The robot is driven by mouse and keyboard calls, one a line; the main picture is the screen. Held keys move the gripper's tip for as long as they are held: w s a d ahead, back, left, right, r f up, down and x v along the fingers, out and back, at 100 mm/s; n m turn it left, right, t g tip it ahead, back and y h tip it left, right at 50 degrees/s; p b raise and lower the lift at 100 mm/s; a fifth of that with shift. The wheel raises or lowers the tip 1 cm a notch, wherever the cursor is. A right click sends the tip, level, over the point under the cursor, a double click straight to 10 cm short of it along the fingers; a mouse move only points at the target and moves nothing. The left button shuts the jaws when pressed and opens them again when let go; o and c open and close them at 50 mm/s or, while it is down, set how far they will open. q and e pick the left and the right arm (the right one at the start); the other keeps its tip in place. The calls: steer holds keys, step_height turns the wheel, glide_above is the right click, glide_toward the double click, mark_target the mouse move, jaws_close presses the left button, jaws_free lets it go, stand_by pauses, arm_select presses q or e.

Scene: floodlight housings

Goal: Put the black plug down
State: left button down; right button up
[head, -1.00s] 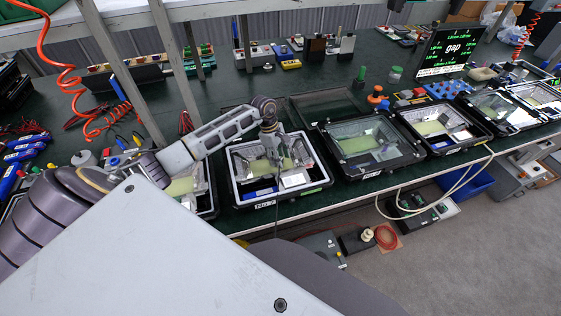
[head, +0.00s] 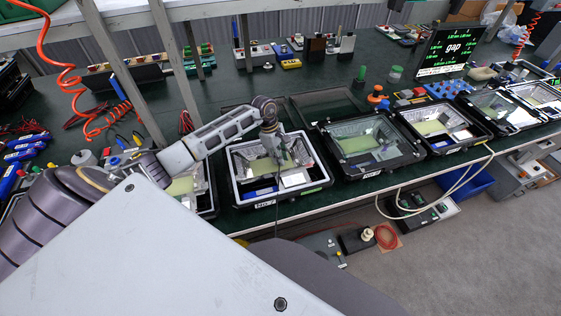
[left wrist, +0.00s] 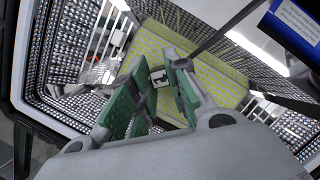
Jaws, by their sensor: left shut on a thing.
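My left gripper (head: 281,150) reaches down into the open white-rimmed floodlight housing (head: 236,184) in the head view. In the left wrist view its green-padded fingers (left wrist: 160,85) are shut on the black plug (left wrist: 159,77), of which only a small dark piece shows between the fingertips. A yellow-green dotted panel (left wrist: 208,70) lies behind the fingertips inside the housing. I cannot tell whether the plug touches it. A thin dark cable hangs over the housing's front edge in the head view. My right gripper is not in view.
Reflective walls (left wrist: 70,50) and the dark rim surround the gripper. A blue box with a white label (left wrist: 292,25) is near the gripper's right side.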

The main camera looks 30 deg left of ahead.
arm_select(q)
steer(key=shift+r, duration=0.15)
steer(key=shift+r, duration=0.55)
step_height(320, 180, up, 8)
steer(key=shift+f+b, duration=0.15)
steer(key=shift+b, duration=0.4)
steer(key=shift+r, duration=0.45)
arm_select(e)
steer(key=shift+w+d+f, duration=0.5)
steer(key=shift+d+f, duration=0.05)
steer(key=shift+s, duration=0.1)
